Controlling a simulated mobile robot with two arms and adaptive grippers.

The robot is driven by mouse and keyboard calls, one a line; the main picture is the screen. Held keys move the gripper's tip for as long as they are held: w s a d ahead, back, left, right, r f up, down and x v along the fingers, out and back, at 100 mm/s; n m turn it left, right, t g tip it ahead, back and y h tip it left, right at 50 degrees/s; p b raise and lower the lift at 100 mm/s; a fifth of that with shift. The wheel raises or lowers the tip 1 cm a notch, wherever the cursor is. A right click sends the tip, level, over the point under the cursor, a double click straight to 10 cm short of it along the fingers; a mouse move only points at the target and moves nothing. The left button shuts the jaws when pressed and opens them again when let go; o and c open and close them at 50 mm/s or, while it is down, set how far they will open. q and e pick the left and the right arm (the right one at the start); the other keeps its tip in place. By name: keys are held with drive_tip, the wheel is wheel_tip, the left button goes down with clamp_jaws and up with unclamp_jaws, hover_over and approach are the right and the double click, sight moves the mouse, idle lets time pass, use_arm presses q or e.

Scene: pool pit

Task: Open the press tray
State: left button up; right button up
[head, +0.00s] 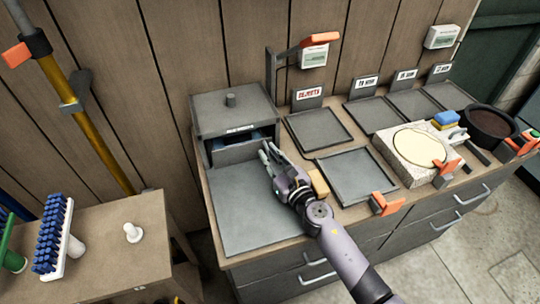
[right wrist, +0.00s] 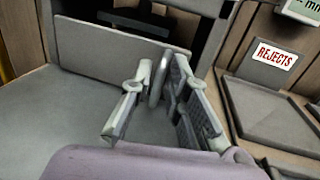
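The press (head: 233,113) is a grey box with a knob on its lid, at the back left of the bench. Its tray front (head: 241,151) is a grey panel low on the press, with a dark gap above it. The panel also shows in the right wrist view (right wrist: 105,45). My right gripper (head: 268,158) is at the panel's right part. In the right wrist view its fingers (right wrist: 160,100) stand apart on either side of an upright grey handle (right wrist: 157,82), which looks closer to the right finger. Contact is unclear. My left gripper is not in view.
A flat grey plate (head: 250,215) lies before the press. A tan block (head: 319,183) sits beside my right wrist. A stone slab (head: 395,160) and dark bowl (head: 488,124) are farther right.

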clamp_jaws()
drive_tip(key=shift+s, duration=0.1)
idle(0.4)
